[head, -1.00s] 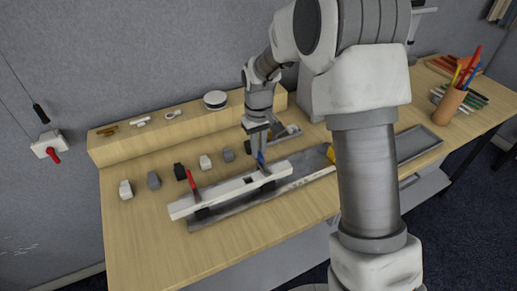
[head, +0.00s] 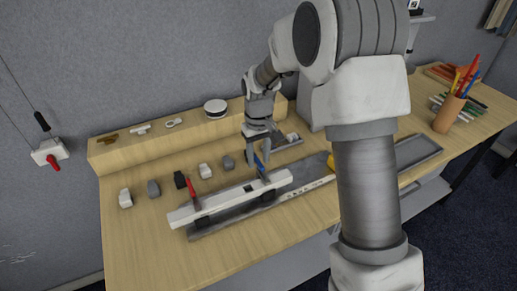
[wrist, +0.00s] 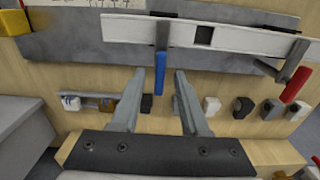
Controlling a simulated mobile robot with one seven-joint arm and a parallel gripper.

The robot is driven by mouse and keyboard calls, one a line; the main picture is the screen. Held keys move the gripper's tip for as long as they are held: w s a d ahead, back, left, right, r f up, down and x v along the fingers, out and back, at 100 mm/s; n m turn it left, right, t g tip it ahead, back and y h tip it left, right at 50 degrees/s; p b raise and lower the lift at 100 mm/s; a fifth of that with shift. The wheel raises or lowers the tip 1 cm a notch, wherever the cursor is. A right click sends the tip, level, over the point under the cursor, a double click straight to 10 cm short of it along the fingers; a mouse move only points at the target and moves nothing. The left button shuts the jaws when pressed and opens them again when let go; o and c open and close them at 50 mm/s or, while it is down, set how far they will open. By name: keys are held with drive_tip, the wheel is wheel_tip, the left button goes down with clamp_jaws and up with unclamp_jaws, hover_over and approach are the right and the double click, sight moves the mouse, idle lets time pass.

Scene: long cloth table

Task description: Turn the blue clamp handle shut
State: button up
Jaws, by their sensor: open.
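The blue clamp handle (head: 262,165) stands at the right part of the white bar in the head view, leaning up and left. In the wrist view the blue handle (wrist: 161,70) extends from the bar's edge toward my gripper, roughly crosswise to the bar. My gripper (head: 256,153) is at the handle's upper end, with its fingers spread and holding nothing. The white bar (head: 230,197) lies on a grey base plate (head: 255,207).
A red handle (head: 191,188) stands at the bar's left part. Several small blocks, including a black one (head: 180,180), line up behind the bar. A wooden ledge (head: 150,150) runs behind. A pen cup (head: 447,115) stands right. The table front left is clear.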

sight(258, 161)
wheel_tip(258, 161, up, 17)
drive_tip(key=shift+r+p, duration=0.2)
drive_tip(key=shift+p, duration=0.1)
idle(0.3)
drive_tip(key=s+d+r+m+t, duration=0.1)
drive_tip(key=s+d+r, duration=0.2)
drive_tip(key=s, duration=0.3)
drive_tip(key=s+d+r+m+t, duration=0.1)
drive_tip(key=s+d+r+t, duration=0.1)
drive_tip(key=s+d+r, duration=0.35)
drive_tip(key=s+d+f+m+t, duration=0.1)
drive_tip(key=s+f, duration=0.1)
drive_tip(key=s, duration=0.5)
drive_tip(key=s+d+f+m+t, duration=0.1)
drive_tip(key=s+f, duration=0.2)
drive_tip(key=s, duration=0.4)
drive_tip(key=shift+t, duration=0.3)
